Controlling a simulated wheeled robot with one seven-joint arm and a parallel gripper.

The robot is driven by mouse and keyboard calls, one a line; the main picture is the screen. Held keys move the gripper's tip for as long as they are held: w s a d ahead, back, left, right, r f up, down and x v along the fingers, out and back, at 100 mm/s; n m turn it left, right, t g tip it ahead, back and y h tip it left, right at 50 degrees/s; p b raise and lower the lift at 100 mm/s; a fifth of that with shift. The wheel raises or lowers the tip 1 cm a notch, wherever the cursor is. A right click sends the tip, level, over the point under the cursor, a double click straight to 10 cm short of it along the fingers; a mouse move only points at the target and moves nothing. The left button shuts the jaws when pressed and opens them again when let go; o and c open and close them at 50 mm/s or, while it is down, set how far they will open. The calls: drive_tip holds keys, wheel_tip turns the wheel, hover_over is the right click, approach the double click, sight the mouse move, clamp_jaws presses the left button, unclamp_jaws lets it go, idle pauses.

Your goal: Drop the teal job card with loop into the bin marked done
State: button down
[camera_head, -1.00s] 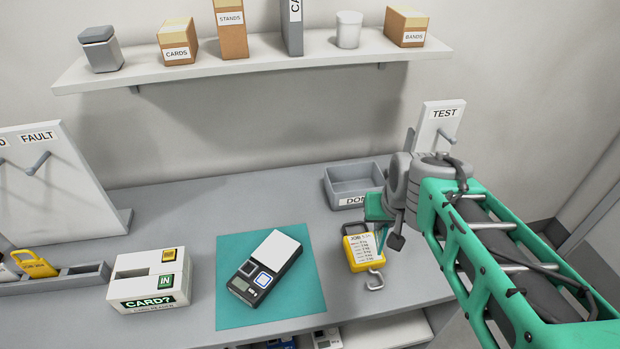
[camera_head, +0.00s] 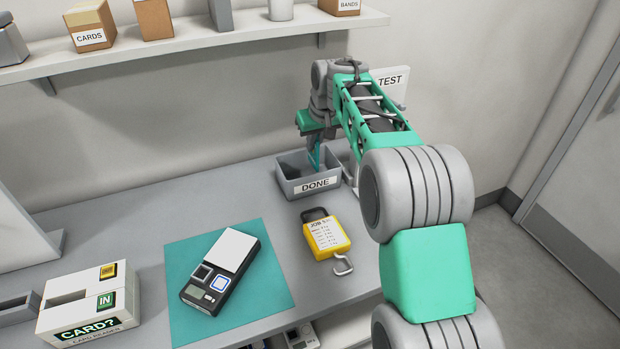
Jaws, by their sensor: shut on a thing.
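The grey bin labelled DONE (camera_head: 315,184) stands on the bench near the back wall. My gripper (camera_head: 314,140) is over the bin, pointing down. It is shut on the teal job card (camera_head: 315,157), of which a thin part hangs down at the bin's opening. The card's loop and most of its face are hidden by my gripper. I cannot tell whether the card's lower edge is below the bin's rim.
A yellow padlock-like tag with a job list (camera_head: 326,238) lies in front of the bin. A scale (camera_head: 221,270) sits on a teal mat (camera_head: 274,292). A card reader (camera_head: 88,306) stands at the left. A TEST board (camera_head: 390,85) is behind my arm.

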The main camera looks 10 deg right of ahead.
sight(318, 141)
wheel_tip(318, 141, down, 4)
drive_tip(key=shift+f+b, duration=0.15)
drive_tip(key=shift+b, duration=1.1)
drive_tip(key=c, duration=1.5)
unclamp_jaws()
drive_tip(key=v, duration=0.8)
drive_tip(key=s+f, duration=0.4)
drive_tip(key=s, duration=0.6)
drive_tip(key=s+f+m, duration=0.1)
drive_tip(key=s+f, duration=0.3)
drive_tip(key=s, duration=0.6)
drive_tip(key=s+f+m+g, duration=0.1)
drive_tip(key=s+f, duration=0.2)
drive_tip(key=s, duration=0.8)
drive_tip(key=shift+s+a+f+h, duration=0.1)
drive_tip(key=shift+a+f+h, duration=0.2)
drive_tip(key=shift+f+h, duration=0.1)
